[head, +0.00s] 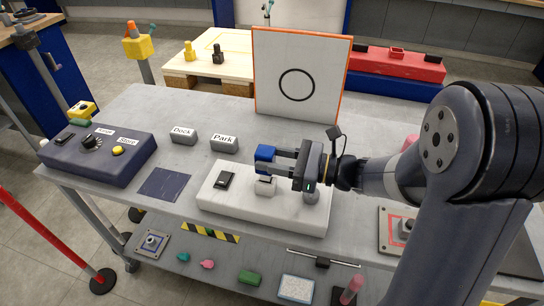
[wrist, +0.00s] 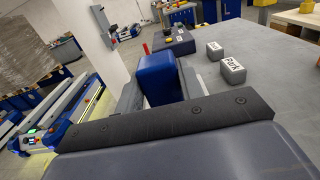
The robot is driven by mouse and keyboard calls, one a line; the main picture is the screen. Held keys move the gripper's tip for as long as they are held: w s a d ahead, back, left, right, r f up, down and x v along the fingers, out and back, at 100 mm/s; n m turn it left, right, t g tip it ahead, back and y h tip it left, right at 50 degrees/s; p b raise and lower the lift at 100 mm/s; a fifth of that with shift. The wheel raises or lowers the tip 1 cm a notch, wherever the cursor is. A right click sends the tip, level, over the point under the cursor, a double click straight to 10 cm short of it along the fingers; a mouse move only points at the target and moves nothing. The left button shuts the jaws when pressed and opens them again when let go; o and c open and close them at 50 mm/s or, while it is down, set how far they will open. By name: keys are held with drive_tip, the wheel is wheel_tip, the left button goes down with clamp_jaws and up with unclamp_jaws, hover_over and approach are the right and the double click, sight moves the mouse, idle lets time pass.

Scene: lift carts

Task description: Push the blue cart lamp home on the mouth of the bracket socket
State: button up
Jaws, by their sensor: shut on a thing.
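The blue cart lamp (head: 265,153) is held between the fingers of my gripper (head: 279,160), which is shut on it. In the wrist view the blue lamp (wrist: 158,78) stands between the two grey fingers (wrist: 160,88). A short white round piece (head: 265,186), which looks like the bracket socket, rises from the white block (head: 245,208) just below the lamp and fingers. The lamp's underside is hidden by the fingers, so I cannot tell whether it touches the mouth.
A black switch (head: 225,180) and a grey knob (head: 311,197) are on the same block. Dock (head: 183,134) and Park (head: 224,143) blocks stand behind it. A control box (head: 97,152) is at left. A white panel with a black ring (head: 300,75) stands at the back.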

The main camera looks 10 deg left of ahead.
drive_tip(key=shift+f+b, duration=1.2)
drive_tip(key=shift+f, duration=0.5)
drive_tip(key=o, duration=1.6)
drive_tip(key=shift+d, duration=0.15)
drive_tip(key=shift+s+d+p, duration=0.2)
drive_tip(key=shift+d+p, duration=0.15)
drive_tip(key=shift+d, duration=2)
drive_tip(key=d, duration=1)
drive_tip(key=shift+s+d, duration=0.4)
